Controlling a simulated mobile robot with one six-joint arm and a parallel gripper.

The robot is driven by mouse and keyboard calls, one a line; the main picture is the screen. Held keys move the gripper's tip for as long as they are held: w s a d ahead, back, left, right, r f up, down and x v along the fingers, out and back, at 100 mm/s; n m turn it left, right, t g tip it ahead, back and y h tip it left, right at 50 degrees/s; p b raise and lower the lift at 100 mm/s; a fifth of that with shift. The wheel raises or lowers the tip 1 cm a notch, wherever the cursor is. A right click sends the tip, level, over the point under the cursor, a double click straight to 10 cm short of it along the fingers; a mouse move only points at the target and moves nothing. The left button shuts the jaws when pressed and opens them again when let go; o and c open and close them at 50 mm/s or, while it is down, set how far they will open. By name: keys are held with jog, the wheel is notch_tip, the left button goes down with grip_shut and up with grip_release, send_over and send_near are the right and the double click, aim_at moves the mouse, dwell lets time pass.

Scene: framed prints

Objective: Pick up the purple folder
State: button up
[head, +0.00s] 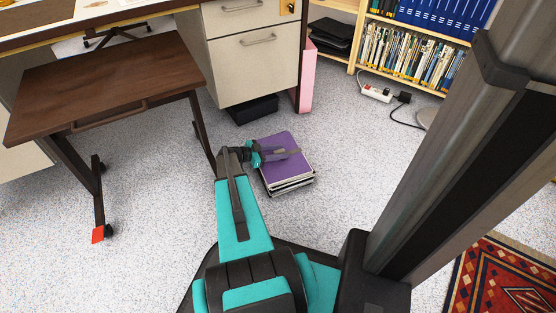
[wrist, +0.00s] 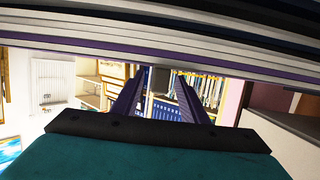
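The purple folder (head: 290,166) lies flat on top of a low stack of folders or books on the grey floor. My gripper (head: 293,152) is low over its top face in the head view. In the wrist view, the layered edges of the stack cross the top, with the folder's thin purple edge (wrist: 90,43) among the lowest strips there. The two dark fingers of my gripper (wrist: 160,76) stand apart, with a gap between them. Their tips end close to the purple edge; I cannot tell whether they touch it. Nothing is seen gripped.
A brown side table (head: 110,80) stands left of the stack. A drawer cabinet (head: 255,55) with a black box (head: 252,109) beneath is behind it. A pink panel (head: 307,80), a bookshelf (head: 405,50) and a power strip (head: 376,92) are farther back.

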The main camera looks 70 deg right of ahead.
aim_at(279, 151)
dwell(0.3)
grip_shut()
jog(key=shift+r, duration=0.1)
jog(key=shift+r, duration=0.1)
jog(key=shift+r+p, duration=0.65)
jog(key=shift+r, duration=0.3)
notch_tip(279, 151, up, 2)
jog(key=shift+a+p, duration=0.1)
jog(key=shift+p, duration=0.5)
jog(key=w+a+p, duration=0.2)
jog(key=w+a, duration=0.1)
jog(key=a, duration=0.4)
jog(key=w+a+p, duration=0.2)
jog(key=w+a, duration=0.1)
jog(key=a, duration=0.4)
jog(key=shift+w+a+r, duration=0.2)
jog(key=shift+w+r, duration=0.05)
jog(key=shift+r, duration=0.15)
